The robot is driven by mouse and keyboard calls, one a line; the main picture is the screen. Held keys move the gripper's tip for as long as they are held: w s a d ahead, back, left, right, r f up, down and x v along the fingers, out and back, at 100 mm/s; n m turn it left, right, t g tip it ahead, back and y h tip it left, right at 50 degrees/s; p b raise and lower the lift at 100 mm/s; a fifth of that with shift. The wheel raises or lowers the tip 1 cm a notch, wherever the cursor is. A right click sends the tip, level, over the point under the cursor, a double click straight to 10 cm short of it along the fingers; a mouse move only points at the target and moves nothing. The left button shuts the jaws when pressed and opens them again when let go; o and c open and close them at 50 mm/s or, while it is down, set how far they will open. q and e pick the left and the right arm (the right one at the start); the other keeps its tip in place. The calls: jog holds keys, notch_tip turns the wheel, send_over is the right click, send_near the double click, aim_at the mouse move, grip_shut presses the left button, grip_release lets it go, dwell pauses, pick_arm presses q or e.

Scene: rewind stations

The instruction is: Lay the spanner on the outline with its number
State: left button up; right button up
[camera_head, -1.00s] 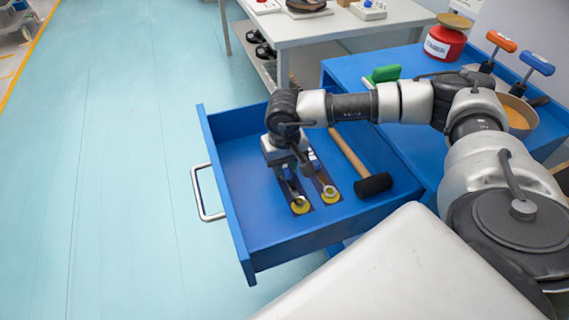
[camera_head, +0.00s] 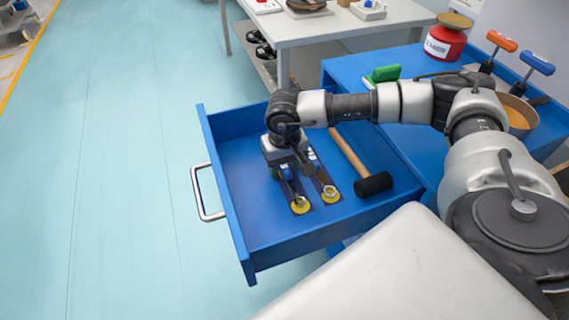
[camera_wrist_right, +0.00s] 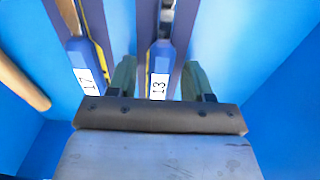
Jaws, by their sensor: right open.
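The spanner marked 13 (camera_wrist_right: 161,56) has a blue handle and lies along a dark strip with a yellow outline (camera_head: 301,207). Its number on the strip cannot be read. A second blue-handled spanner, marked 17 (camera_wrist_right: 84,62), lies on the parallel strip beside it, on the mallet side. Both strips are on the drawer floor. My right gripper (camera_wrist_right: 160,78) is open, its green fingers on either side of the 13 handle with gaps showing. In the head view, my right gripper (camera_head: 291,172) points down into the drawer and hides part of the 13 spanner. My left gripper is not in view.
The open blue drawer (camera_head: 240,232) has raised walls around the strips. A mallet (camera_head: 373,184) with a wooden handle lies close beside the 17 spanner. The drawer floor left of the strips is clear. A red canister (camera_head: 444,43) stands on the blue cabinet top.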

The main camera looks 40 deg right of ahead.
aim_at(285, 167)
notch_tip(285, 167, up, 3)
jog(key=shift+f, duration=0.1)
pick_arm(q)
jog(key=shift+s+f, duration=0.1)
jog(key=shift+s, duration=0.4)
pick_arm(e)
notch_tip(285, 167, up, 9)
jog(key=shift+r, duration=0.2)
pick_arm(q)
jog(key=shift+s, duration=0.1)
